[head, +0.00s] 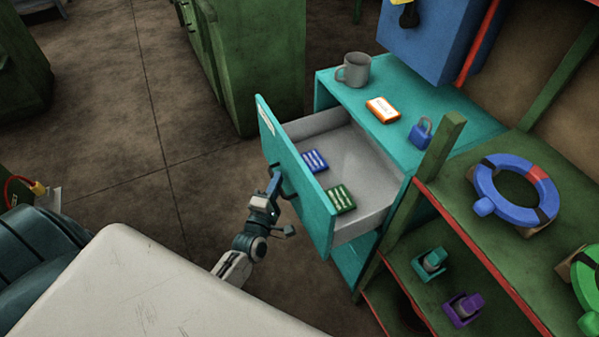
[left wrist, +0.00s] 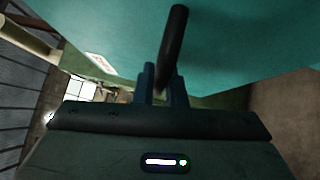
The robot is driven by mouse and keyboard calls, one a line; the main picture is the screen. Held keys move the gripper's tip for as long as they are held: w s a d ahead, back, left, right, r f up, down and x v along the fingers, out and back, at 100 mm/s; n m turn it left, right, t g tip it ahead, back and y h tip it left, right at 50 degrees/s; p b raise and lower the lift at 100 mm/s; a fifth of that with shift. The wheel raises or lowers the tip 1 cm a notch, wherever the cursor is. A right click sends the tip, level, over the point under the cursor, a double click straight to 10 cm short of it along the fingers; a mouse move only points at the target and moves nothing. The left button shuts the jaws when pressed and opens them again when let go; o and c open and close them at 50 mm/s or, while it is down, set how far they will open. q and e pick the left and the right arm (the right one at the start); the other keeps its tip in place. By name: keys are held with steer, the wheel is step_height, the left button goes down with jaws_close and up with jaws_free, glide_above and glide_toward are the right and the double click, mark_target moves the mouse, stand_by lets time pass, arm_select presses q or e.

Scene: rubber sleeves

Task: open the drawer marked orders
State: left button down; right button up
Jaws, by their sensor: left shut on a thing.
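The teal drawer (head: 300,182) stands pulled well out of its teal cabinet (head: 400,97), its pale inside showing. A blue pack (head: 315,161) and a green pack (head: 341,199) lie in it. A white label (head: 266,121) is on the drawer's front near the top left edge; its writing is too small to read. My left gripper (head: 274,190) is at the dark handle (head: 286,185) on the drawer front and is shut on it. In the left wrist view the dark handle bar (left wrist: 172,50) runs between the fingers (left wrist: 160,84). My right gripper is not in view.
A grey mug (head: 353,70), an orange box (head: 383,110) and a blue padlock (head: 421,132) stand on the cabinet top. A green shelf (head: 470,235) with a blue ring (head: 513,212) is at right. A pale worn surface (head: 140,290) fills the lower left. Floor left of the drawer is clear.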

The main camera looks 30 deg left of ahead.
arm_select(q)
steer(key=s+a, duration=0.4)
steer(key=s, duration=0.1)
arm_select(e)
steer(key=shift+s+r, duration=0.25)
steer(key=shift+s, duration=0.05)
arm_select(q)
steer(key=c, duration=1.5)
jaws_free()
steer(key=shift+s+f, duration=0.1)
